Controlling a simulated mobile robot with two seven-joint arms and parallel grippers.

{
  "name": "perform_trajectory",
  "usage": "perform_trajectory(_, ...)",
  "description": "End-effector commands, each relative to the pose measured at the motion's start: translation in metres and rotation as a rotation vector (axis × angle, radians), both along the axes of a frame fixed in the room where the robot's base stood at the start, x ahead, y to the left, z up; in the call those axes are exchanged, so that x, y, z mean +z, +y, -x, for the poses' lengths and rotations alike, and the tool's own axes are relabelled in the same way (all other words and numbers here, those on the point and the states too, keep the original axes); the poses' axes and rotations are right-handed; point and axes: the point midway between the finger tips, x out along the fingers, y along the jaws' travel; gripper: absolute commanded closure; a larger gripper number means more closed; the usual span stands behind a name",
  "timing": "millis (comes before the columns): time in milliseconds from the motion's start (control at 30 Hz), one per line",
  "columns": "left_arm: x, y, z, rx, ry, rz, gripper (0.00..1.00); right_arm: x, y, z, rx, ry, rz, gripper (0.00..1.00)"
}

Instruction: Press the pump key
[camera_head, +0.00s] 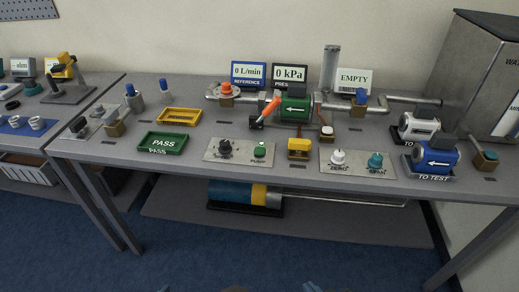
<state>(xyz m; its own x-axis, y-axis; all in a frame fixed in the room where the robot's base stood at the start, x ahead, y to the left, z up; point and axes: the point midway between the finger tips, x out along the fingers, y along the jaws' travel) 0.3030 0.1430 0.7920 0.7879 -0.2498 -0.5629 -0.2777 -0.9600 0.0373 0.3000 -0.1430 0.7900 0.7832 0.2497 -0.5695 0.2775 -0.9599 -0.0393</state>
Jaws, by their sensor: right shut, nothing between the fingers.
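The pump key is a green push button (260,150) on a light grey panel (237,158) near the front middle of the table. A black knob (225,147) sits to its left on the same panel. Only a small dark part of my right gripper (313,287) shows at the bottom edge, well below and in front of the table and apart from the button. It is shut and empty. My left gripper cannot be made out.
The table (330,187) carries a pipe run with a green meter (295,109) and an orange lever (271,106) behind the panel. A yellow block (299,147) stands right of the panel; a green PASS tray (163,142) lies left. The space in front is free.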

Motion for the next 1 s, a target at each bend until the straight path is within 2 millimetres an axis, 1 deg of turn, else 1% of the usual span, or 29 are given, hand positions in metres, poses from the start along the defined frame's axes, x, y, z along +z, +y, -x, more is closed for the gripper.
perform_trajectory(1000,-0.0005,-0.0003,0.0008,0.0,0.002,0.001,0.15,0.0034,0.0002,-0.0056,0.0,-0.013,-0.001,1.0)
